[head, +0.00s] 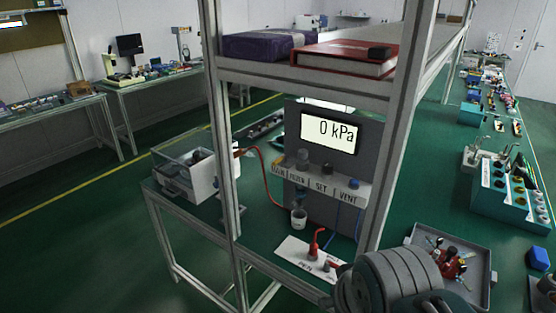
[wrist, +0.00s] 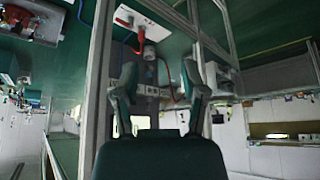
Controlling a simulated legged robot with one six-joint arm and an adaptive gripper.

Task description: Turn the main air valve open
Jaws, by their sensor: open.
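A valve with a red lever (head: 316,241) stands on a white plate (head: 296,253) on the green bench, at the lower middle of the head view. The lever rises upright, with a bend near its top. In the wrist view, which looks inverted, red parts (wrist: 124,20) show on the white plate (wrist: 140,12) at the top. My gripper (wrist: 158,72) is open and empty, its two fingers apart. The plate and red parts appear beyond the fingertips, not between them. The fingers cannot be made out in the head view.
A pressure controller (head: 330,150) reads 0 kPa behind the plate. A red hose (head: 268,185) and small cup (head: 299,218) are nearby. Metal frame posts (head: 222,130) and a shelf (head: 300,78) with books enclose the bench. A grey tray (head: 478,262) lies at right.

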